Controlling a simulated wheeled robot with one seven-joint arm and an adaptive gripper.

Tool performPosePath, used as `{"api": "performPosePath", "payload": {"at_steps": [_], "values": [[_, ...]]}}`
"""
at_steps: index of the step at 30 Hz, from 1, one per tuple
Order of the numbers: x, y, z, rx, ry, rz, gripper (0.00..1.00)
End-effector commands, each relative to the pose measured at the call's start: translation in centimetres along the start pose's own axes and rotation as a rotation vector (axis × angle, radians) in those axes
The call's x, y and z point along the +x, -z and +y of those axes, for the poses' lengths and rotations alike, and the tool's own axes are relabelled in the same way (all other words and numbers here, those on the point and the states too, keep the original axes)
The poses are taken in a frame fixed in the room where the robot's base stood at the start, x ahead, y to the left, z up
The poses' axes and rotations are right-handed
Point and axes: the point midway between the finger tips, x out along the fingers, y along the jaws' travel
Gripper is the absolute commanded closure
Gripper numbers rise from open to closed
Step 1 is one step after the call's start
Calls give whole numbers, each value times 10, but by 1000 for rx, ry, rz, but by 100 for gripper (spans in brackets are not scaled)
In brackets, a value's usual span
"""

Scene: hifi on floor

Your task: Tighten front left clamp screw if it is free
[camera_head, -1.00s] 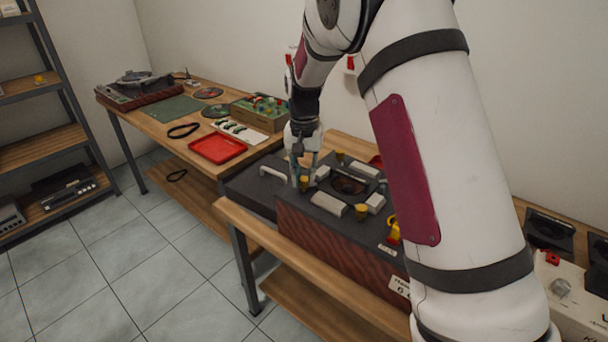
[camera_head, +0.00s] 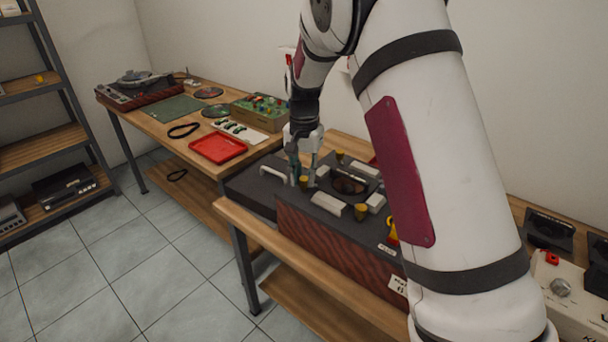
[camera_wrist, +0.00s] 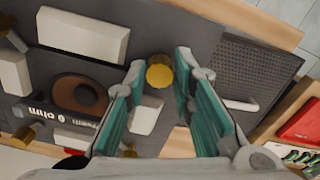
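A yellow-brass clamp screw knob (camera_head: 303,181) stands upright at the left end of the dark top of a red-brown speaker box (camera_head: 325,248). My gripper (camera_head: 303,180) points down over it and is open. Another brass knob (camera_head: 361,211) stands at the near edge, and one (camera_head: 340,155) at the far side. Pale clamp blocks (camera_head: 328,204) lie beside them. The knob's lower part is hidden.
A dark panel with a pale handle (camera_head: 273,174) lies left of the clamps. My arm covers the right part of the speaker box.

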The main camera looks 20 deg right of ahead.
Motion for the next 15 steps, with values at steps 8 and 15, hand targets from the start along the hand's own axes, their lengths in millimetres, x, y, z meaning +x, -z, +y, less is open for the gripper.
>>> {"api": "performPosePath", "payload": {"at_steps": [8, 15], "values": [[0, 0, 0, -1, 0, 0, 59], [-12, 1, 0, -1, 2, 3, 59]]}}
